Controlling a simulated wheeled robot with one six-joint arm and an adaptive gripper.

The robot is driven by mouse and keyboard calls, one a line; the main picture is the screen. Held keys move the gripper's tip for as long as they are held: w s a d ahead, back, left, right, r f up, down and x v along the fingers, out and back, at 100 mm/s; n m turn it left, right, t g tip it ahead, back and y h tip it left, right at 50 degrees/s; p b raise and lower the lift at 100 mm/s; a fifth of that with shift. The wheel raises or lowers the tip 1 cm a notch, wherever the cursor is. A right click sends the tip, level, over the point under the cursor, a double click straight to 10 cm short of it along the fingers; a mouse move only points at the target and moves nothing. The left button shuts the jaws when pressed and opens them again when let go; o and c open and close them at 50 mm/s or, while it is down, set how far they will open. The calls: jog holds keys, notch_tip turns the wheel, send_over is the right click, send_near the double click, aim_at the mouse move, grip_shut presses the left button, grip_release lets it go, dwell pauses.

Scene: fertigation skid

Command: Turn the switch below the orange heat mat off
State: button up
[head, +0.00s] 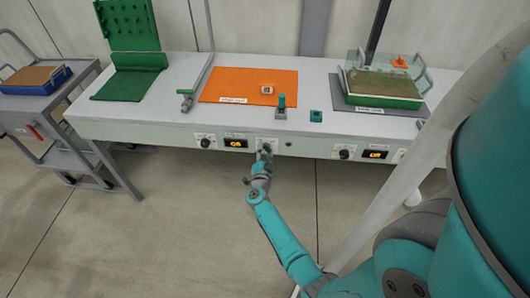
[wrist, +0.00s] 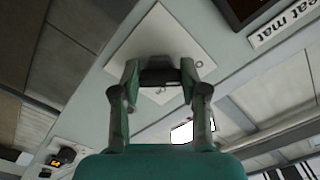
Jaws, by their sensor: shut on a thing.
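The orange heat mat (head: 235,80) lies flat on the bench top. Below it, on the bench's front panel, is a white label plate (wrist: 155,35), partly hidden behind my gripper in the head view. My gripper (head: 264,150) is at this plate. In the wrist view my gripper (wrist: 159,78) has its two fingers closed in on a dark switch (wrist: 159,77) on the plate, one finger on each side. The exact angle of the switch is hard to tell. A label reading "heat mat" (wrist: 280,22) is beside it.
A lit amber display (head: 236,143) and a dark knob (head: 205,142) are left of my gripper; another knob (head: 344,154) and display (head: 375,154) are to the right. A green tray (head: 385,100) stands on the bench. A grey cart (head: 55,130) is at the left.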

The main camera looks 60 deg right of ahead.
jog(key=o, duration=1.1)
jog(key=shift+o, duration=0.2)
jog(key=shift+a, duration=0.1)
jog(key=v, duration=1.2)
jog(key=shift+f, duration=0.1)
